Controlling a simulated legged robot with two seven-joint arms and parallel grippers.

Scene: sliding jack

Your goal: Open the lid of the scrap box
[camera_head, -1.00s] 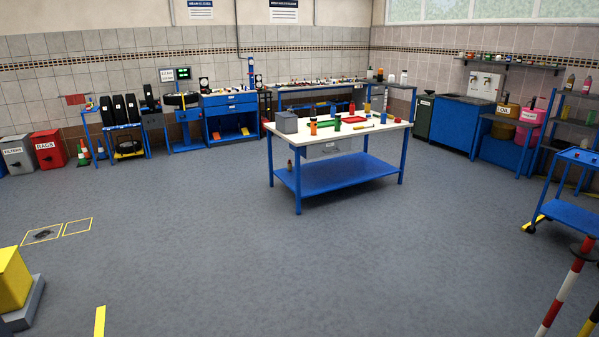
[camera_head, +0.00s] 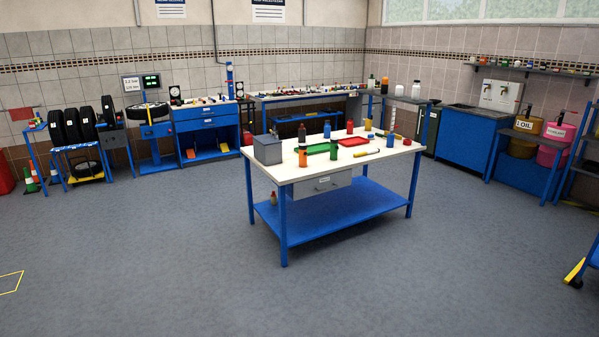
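No box with a readable scrap label shows. A grey box (camera_head: 268,150), seemingly closed on top, stands on the left end of the white-topped workbench (camera_head: 375,171) in the middle of the room. A dark green bin (camera_head: 432,130) with a small white label stands behind the workbench at the right, partly hidden; its label is too small to read. Neither of my grippers is in view.
The workbench holds red and green trays (camera_head: 353,141), bottles and tools. Blue benches and a sink unit (camera_head: 473,137) line the walls. A blue trolley (camera_head: 590,262) is at the right edge. The grey floor in front (camera_head: 200,270) is clear.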

